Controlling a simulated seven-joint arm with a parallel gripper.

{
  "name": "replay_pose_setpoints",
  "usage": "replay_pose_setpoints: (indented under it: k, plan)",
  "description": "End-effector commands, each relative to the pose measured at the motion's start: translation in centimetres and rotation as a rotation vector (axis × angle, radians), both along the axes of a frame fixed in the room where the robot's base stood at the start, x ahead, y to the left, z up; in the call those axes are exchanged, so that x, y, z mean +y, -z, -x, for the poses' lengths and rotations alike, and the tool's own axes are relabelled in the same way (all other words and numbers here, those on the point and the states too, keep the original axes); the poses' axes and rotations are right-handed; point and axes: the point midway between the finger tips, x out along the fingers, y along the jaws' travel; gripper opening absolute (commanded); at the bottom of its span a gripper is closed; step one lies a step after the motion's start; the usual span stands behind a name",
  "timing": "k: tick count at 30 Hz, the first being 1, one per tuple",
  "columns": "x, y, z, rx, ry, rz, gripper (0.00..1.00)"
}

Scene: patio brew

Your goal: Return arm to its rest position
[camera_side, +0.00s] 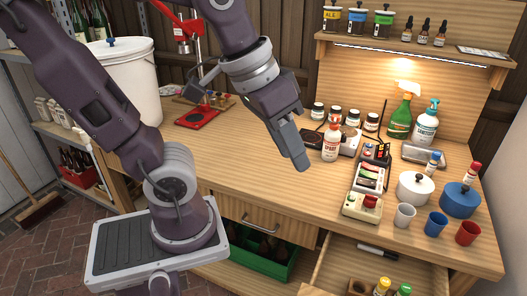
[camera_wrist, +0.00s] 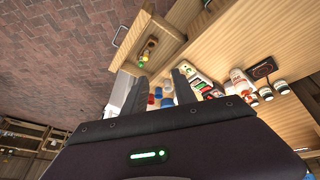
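My gripper (camera_side: 299,160) hangs in the air above the middle of the wooden workbench (camera_side: 240,140), pointing down toward the right. In the side view its fingers overlap. In the wrist view my gripper (camera_wrist: 160,76) shows two fingers spread apart with nothing held between them. Distant cups and part of the bench show past the fingers. The arm reaches over the bench from the left and is clear of the objects on it.
Pots, including a blue pot (camera_side: 459,201), and cups stand at right. An open drawer (camera_side: 345,262) juts out in front. A white bucket (camera_side: 122,82) and red press (camera_side: 196,116) are left.

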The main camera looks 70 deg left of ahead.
Motion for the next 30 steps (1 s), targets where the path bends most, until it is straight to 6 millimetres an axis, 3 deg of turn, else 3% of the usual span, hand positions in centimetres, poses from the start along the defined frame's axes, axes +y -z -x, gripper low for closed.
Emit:
replay_pose_setpoints:
  k: [3, 6, 30]
  plan:
    - [1.1, 0.5, 3.2, -0.067, 0.045, -0.081, 0.33]
    - [1.4, 0.8, 4.2, -0.084, 0.062, -0.112, 0.33]
    - [1.4, 0.8, 4.2, -0.086, 0.062, -0.111, 0.33]
